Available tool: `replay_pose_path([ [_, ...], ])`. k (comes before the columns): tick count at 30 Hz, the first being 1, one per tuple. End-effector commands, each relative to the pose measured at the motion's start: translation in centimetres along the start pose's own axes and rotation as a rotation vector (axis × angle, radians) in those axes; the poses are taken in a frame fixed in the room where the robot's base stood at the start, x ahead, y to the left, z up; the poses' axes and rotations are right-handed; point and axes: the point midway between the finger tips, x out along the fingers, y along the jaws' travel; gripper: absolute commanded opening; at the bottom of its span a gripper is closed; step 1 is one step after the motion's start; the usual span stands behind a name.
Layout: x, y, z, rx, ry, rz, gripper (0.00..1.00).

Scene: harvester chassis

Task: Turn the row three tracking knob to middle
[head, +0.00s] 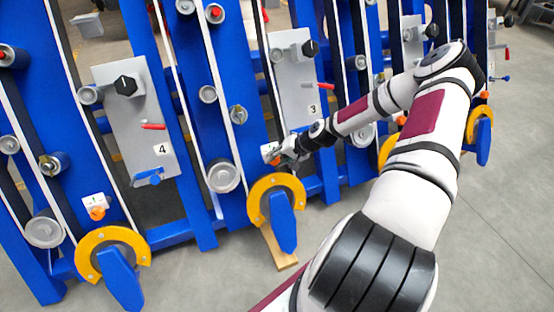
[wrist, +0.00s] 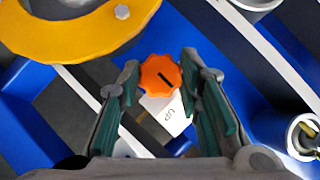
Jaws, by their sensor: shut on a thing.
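The row three tracking knob (wrist: 160,76) is orange and scalloped, with a black line on its face, in the wrist view. The line slants from upper left to lower right. A white label (wrist: 170,114) with dark lettering, upside down here, lies beside it. My gripper (wrist: 161,72) has its two green-padded fingers on either side of the knob and is shut on it. In the head view my gripper (head: 286,156) reaches the small white label plate (head: 269,150) below the grey panel marked 3 (head: 297,85). The knob is mostly hidden there.
A yellow curved guard (head: 262,188) with a blue arm stands just below my gripper; it also shows in the wrist view (wrist: 75,40). Grey rollers (head: 223,176) stick out nearby. The row four knob (head: 97,212) is at the left. Open floor lies at right.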

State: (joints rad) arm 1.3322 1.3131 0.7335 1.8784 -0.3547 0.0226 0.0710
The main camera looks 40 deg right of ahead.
Motion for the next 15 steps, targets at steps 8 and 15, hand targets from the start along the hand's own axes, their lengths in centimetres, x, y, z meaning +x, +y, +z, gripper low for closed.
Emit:
replay_pose_path([
  [8,0.03,0.04,0.06,0.0,-0.001,0.001,0.52],
  [15,-0.21,0.03,-0.01,-0.001,0.0,0.001,0.52],
])
